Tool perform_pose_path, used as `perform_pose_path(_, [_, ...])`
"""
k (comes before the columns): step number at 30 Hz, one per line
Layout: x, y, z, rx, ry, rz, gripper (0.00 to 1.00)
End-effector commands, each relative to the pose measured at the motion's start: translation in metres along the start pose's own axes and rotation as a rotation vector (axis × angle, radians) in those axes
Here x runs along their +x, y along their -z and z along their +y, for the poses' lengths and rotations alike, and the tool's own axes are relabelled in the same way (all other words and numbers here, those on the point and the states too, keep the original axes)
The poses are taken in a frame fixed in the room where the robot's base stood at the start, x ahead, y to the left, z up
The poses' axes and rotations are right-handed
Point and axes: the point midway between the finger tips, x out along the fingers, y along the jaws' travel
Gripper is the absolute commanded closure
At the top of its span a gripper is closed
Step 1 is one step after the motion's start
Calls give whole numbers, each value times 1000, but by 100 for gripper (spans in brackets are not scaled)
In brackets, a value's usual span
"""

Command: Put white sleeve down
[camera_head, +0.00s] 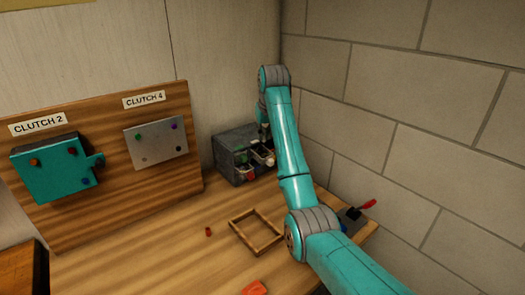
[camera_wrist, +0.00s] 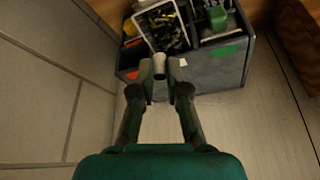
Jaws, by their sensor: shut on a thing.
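The white sleeve (camera_wrist: 159,64) is a small pale cylinder between my fingertips in the wrist view. My gripper (camera_wrist: 160,78) is shut on it, just in front of the grey bin box (camera_wrist: 210,72) and partly overlapping its edge in the picture. In the head view my gripper (camera_head: 265,132) hangs beside the grey bin box (camera_head: 228,172) at the back of the bench. I cannot tell whether the sleeve touches the box.
The box holds a white-rimmed bin (camera_wrist: 184,39) of dark and yellow parts and a green piece (camera_wrist: 217,17). An empty wooden frame (camera_head: 237,233), a small red part (camera_head: 208,231) and an orange piece (camera_head: 255,288) lie on the bench. A wooden panel (camera_head: 110,205) stands left.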

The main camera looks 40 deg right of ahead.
Motion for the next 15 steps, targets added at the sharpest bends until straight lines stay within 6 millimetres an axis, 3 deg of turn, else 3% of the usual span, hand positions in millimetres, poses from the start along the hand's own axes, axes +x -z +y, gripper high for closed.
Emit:
perform_pose_path(3, [22, -10, 0, 0, 0, -3, 94])
perform_pose_path(15, [62, -26, 0, 0, 0, -2, 94])
